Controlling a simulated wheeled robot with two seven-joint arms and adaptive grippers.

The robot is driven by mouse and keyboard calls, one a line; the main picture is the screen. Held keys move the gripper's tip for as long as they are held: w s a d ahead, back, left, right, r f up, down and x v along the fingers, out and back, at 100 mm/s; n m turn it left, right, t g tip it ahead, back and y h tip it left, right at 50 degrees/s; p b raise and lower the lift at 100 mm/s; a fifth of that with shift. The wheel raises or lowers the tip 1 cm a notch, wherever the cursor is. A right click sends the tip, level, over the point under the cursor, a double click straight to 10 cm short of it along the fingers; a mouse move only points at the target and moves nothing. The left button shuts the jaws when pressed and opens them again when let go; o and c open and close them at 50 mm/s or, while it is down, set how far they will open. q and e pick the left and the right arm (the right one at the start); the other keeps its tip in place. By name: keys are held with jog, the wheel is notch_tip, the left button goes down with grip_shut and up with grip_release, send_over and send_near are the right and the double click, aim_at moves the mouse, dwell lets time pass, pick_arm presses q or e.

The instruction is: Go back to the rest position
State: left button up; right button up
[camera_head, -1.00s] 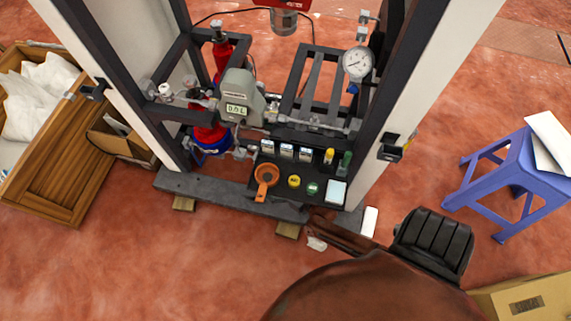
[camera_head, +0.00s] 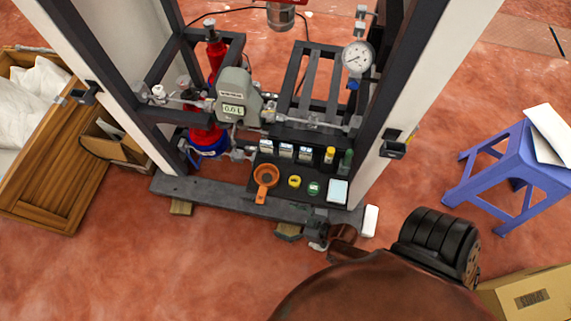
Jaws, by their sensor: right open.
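My right gripper (camera_head: 314,236) is low in the picture, just in front of the dispenser frame's lower beam (camera_head: 225,201). It is open, and I see nothing held in it. It is small and partly hidden by my own arm. The dispenser has a grey meter with a digital display (camera_head: 233,110), a round gauge (camera_head: 357,57) and red-and-blue cylinders (camera_head: 207,140). My left gripper is not in view.
A wooden crate (camera_head: 45,200) with white bags stands at the left, with a cardboard box (camera_head: 118,150) beside it. A blue stool (camera_head: 515,165) stands at the right and a carton (camera_head: 530,295) at the lower right. The reddish floor at the lower left is clear.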

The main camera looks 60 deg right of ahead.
jog(key=shift+s+a, duration=0.15)
jog(key=shift+s, duration=0.1)
dwell(0.5)
